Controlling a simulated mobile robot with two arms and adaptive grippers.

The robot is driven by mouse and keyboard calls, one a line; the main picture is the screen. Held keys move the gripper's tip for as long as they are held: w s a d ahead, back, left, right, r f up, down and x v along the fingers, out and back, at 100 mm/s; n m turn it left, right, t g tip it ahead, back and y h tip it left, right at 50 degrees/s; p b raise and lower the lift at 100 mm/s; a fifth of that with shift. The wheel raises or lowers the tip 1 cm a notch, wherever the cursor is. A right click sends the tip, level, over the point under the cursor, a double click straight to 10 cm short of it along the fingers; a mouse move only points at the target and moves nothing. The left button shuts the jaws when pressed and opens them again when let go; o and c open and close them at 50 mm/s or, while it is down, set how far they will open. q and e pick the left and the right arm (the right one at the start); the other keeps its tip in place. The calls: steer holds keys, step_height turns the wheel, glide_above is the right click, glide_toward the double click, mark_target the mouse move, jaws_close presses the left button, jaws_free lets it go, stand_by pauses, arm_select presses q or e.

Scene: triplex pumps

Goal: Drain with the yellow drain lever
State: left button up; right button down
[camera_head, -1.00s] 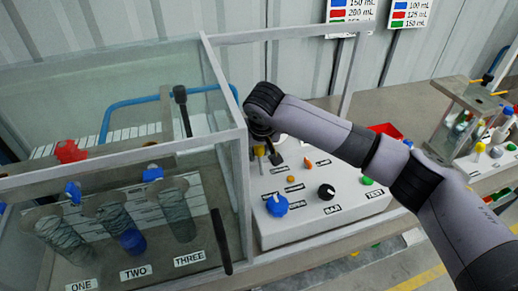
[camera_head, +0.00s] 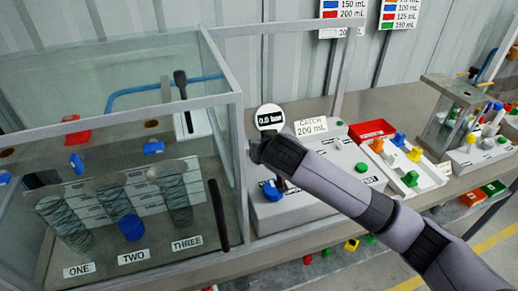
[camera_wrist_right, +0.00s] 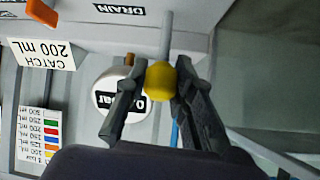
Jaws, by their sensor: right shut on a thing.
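The yellow drain lever shows in the right wrist view as a round yellow knob (camera_wrist_right: 161,82) on a grey rod. The DRAIN label (camera_wrist_right: 119,11) is on the panel close by. My right gripper (camera_wrist_right: 156,74) has its two dark fingers shut on the knob, one on each side. In the head view my right arm reaches over the white control box (camera_head: 280,214), and its dark wrist hides the lever and the fingers. A round gauge (camera_head: 270,117) behind the wrist reads 0.0 bar. My left gripper is in neither view.
A glass-walled tank (camera_head: 238,170) with cylinders labelled ONE, TWO and THREE stands close left of my wrist. A CATCH 200 mL sign (camera_head: 311,127) stands behind the box. A blue knob (camera_head: 272,190) sits under my wrist.

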steer(key=shift+s+d+f+t, duration=0.1)
steer(key=shift+s+f+t, duration=0.1)
steer(key=shift+f+t, duration=0.1)
steer(key=shift+s+b, duration=0.15)
steer(key=shift+b, duration=0.35)
steer(key=shift+s+d+r+t+b, duration=0.1)
steer(key=shift+s+t+b, duration=0.05)
steer(key=shift+t+b, duration=0.2)
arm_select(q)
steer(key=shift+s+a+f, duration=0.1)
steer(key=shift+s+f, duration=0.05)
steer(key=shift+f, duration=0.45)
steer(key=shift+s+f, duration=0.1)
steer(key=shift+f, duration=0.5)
arm_select(e)
steer(key=c, duration=1.3)
jaws_free()
steer(key=shift+c, duration=0.2)
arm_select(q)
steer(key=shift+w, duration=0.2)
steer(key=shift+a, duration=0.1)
arm_select(e)
steer(key=shift+s, duration=0.1)
